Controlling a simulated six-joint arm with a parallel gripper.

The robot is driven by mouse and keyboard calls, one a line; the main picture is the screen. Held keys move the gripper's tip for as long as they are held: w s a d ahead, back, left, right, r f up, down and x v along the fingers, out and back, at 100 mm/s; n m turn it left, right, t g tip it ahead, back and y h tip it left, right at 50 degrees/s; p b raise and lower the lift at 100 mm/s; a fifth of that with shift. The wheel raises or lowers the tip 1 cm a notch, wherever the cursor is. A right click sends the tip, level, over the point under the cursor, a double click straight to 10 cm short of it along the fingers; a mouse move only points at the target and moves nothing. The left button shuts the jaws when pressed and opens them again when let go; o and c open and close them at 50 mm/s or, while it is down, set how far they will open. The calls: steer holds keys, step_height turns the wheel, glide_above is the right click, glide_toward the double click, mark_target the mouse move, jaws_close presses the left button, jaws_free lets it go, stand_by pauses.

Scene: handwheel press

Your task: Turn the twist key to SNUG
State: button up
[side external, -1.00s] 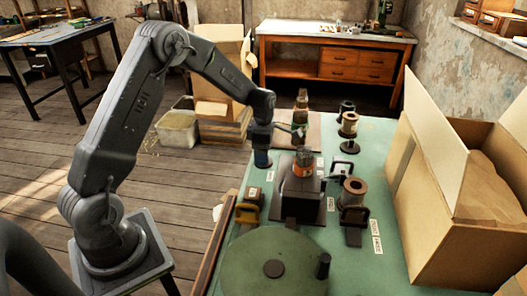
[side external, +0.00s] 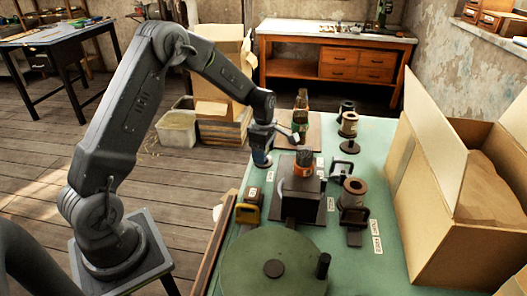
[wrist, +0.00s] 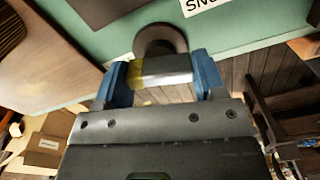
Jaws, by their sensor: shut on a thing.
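The twist key (wrist: 165,70) shows in the wrist view as a flat grey metal grip with a yellow mark at its left. In the side external view my gripper (side external: 261,157) is low at the table's left edge; the key is too small to make out there.
A dark press block with a cylinder (side external: 303,160) stands right of my gripper. A bottle (side external: 302,112) stands behind it. Clamps, spools (side external: 353,190) and a green disc (side external: 275,265) occupy the table. A large open cardboard box (side external: 440,190) fills the right.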

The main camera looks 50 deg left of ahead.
steer(key=m, duration=0.4)
steer(key=shift+m, duration=0.3)
steer(key=m, duration=0.3)
steer(key=shift+m, duration=0.3)
steer(key=m, duration=1.2)
steer(key=shift+m, duration=0.3)
steer(key=m, duration=0.6)
steer(key=shift+r, duration=0.1)
steer(key=o, duration=0.9)
